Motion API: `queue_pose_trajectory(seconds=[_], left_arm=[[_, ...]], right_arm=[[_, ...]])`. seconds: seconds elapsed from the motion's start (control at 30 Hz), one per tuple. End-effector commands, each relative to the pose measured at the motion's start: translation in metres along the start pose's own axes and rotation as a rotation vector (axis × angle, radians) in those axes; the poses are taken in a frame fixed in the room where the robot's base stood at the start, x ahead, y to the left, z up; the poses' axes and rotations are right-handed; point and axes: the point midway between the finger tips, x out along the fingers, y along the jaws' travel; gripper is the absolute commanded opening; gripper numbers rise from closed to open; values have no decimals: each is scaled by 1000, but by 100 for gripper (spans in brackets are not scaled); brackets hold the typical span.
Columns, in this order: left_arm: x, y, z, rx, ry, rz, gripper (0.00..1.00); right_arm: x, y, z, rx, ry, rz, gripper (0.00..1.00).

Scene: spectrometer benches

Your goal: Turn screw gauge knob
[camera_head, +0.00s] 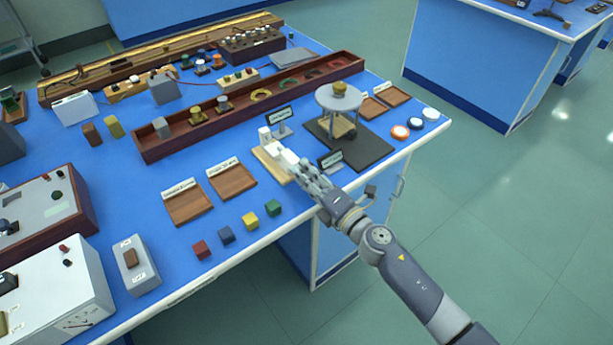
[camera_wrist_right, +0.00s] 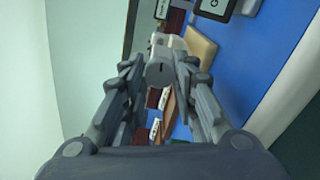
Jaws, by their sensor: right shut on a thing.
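The screw gauge (camera_head: 279,149) is a pale, whitish instrument on a light wooden base (camera_head: 266,164), near the front edge of the blue bench. My right gripper (camera_head: 310,172) reaches it from the lower right, at the end nearest the bench edge. In the right wrist view, the gauge's round grey knob (camera_wrist_right: 160,73) faces the camera and sits between the two fingers. The fingers of my right gripper (camera_wrist_right: 158,66) are shut on the knob from both sides. The fingers hide part of the knob in the head view. My left gripper is not in view.
Wooden trays (camera_head: 232,179) and coloured cubes (camera_head: 250,220) lie left of the gauge. A round-topped stand (camera_head: 338,98) on a dark board (camera_head: 371,150) is to its right. Small label signs (camera_head: 330,160) stand close by. A long red-brown box (camera_head: 160,149) lies behind.

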Motion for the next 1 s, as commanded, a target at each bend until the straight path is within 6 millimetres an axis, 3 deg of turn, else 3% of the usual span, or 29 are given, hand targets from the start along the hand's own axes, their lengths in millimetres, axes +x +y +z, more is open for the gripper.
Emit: queue_pose_trajectory(seconds=[1.0], left_arm=[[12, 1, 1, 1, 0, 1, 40]], right_arm=[[0, -1, 0, -966, 1, -1, 3]])
